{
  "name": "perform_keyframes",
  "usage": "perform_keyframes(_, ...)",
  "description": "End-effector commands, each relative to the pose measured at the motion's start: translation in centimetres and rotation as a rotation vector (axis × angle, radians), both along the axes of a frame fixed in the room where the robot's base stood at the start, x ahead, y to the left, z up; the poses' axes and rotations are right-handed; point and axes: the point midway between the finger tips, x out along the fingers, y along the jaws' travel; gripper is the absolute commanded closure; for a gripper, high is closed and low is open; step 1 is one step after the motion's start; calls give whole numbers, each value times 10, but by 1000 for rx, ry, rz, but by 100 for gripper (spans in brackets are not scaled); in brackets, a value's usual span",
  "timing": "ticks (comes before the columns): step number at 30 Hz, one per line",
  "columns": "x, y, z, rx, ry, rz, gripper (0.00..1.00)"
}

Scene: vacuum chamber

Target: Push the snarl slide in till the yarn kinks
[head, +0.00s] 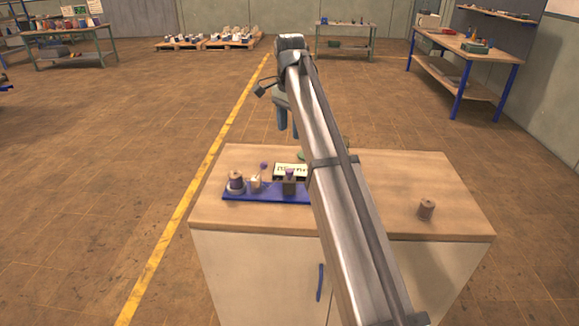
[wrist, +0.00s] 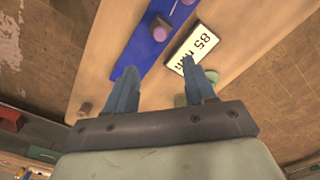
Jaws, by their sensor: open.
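A blue base (head: 265,198) lies on the cabinet top, and its blue strip shows in the wrist view (wrist: 133,72). On it stand a spool of dark purple yarn (head: 236,182), a small pale post (head: 255,183) and a dark block with a purple knob (head: 289,183). The purple knob also shows in the wrist view (wrist: 159,33). I cannot tell which part is the snarl slide, nor see the yarn's path. My arm hides the base's right end. My gripper (wrist: 159,66) is open and empty, pointing down above the cabinet's far side, apart from the base.
Small green things (wrist: 212,75) are near the right finger. A brown spool (head: 426,209) stands alone at the right of the cabinet top (head: 390,180). The wood around it is clear.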

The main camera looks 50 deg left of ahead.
Motion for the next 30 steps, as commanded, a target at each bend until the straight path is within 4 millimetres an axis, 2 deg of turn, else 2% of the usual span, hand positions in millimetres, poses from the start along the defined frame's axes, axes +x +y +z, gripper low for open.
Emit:
perform_keyframes(5, -2, 0, -15, -2, 0, 1, 46)
perform_keyframes(21, -2, -1, -105, -1, 1, 2, 46)
perform_keyframes(30, -1, 0, -133, 0, 0, 2, 46)
